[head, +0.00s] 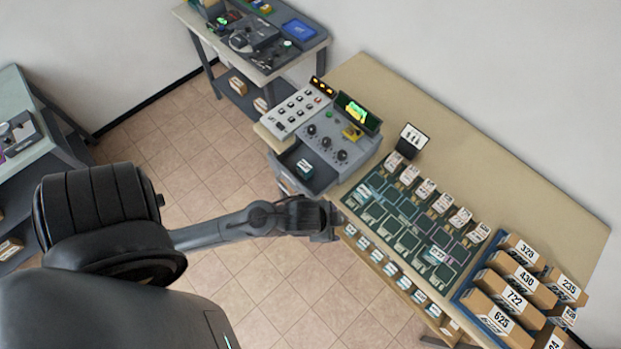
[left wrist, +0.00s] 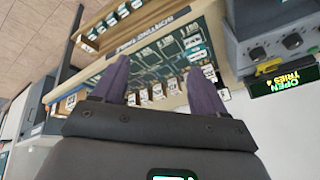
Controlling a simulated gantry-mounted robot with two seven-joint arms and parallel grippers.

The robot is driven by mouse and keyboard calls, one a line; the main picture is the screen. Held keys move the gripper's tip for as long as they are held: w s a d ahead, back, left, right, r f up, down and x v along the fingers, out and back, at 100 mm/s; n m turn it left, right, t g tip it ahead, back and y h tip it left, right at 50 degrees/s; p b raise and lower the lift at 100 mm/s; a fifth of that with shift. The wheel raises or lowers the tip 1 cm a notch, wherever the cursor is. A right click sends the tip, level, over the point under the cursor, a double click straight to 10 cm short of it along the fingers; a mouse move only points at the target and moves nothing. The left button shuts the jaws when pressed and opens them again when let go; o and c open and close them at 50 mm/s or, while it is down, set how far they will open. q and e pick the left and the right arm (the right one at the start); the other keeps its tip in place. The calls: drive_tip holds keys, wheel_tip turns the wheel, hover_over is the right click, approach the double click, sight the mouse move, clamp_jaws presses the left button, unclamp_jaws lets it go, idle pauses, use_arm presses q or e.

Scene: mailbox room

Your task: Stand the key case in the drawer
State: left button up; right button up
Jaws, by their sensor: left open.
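The drawer (head: 322,180) is pulled out of the grey console at the near left end of the table. A small dark teal case with a pale label (head: 304,168), which looks like the key case, is inside it; I cannot tell whether it stands or lies. My left gripper (head: 335,220) is just below and right of the drawer, by the table's front edge. In the left wrist view the left gripper (left wrist: 160,90) has its fingers wide apart with nothing held between them. The drawer is not clearly seen there. My right gripper is in neither view.
The console's display (head: 357,112) is lit; in the wrist view it reads OPEN, TRIES 4. A teal tray of slots with cards (head: 400,215) lies right of the console. A small black-framed panel (head: 412,138) stands behind it. Numbered boxes (head: 515,285) fill the right end.

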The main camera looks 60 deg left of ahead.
use_arm(q)
drive_tip(key=s+r+n+g, duration=0.1)
drive_tip(key=s+r+n, duration=0.2)
drive_tip(key=s, duration=0.2)
drive_tip(key=shift+s+a+n+g, duration=0.3)
drive_tip(key=shift+s+a+n, duration=0.1)
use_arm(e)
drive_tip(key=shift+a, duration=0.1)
